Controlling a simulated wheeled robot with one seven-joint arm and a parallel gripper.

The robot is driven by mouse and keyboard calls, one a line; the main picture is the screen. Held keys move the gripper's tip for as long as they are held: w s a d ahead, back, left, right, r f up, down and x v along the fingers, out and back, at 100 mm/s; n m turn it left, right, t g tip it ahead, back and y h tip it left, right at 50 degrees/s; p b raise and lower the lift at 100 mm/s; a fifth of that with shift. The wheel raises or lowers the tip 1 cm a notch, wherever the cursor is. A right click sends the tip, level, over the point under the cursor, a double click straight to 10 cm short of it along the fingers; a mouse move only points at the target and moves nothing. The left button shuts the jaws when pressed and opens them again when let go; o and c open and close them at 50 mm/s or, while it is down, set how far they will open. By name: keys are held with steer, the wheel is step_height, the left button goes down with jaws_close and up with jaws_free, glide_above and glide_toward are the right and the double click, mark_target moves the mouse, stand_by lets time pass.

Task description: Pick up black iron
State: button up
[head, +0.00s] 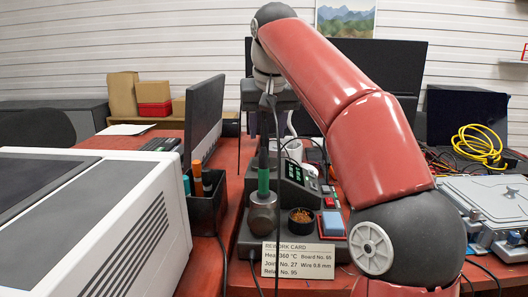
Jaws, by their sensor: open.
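A soldering iron (263,180) stands upright in a round grey holder (262,213) on the dark work station in the middle. Its upper part looks dark and its lower grip is green. A thin cable runs near its top. My gripper (268,128) hangs from my red arm and points down, open, at the top of this iron. The fingers are partly hidden, and I cannot tell whether they surround the iron or stand in front of or behind it.
A rework card (303,260) stands before the station. A small pot of brass wool (301,217) and a blue sponge (333,223) sit right of the holder. A black pen box (208,208) and a white machine (90,225) stand left. Yellow cable (478,145) lies right.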

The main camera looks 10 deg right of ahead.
mark_target(265, 138)
steer(key=b+x, duration=0.1)
steer(key=x, duration=0.3)
steer(key=shift+a+f, duration=0.1)
steer(key=shift+f, duration=0.1)
jaws_close()
steer(key=shift+r, duration=0.15)
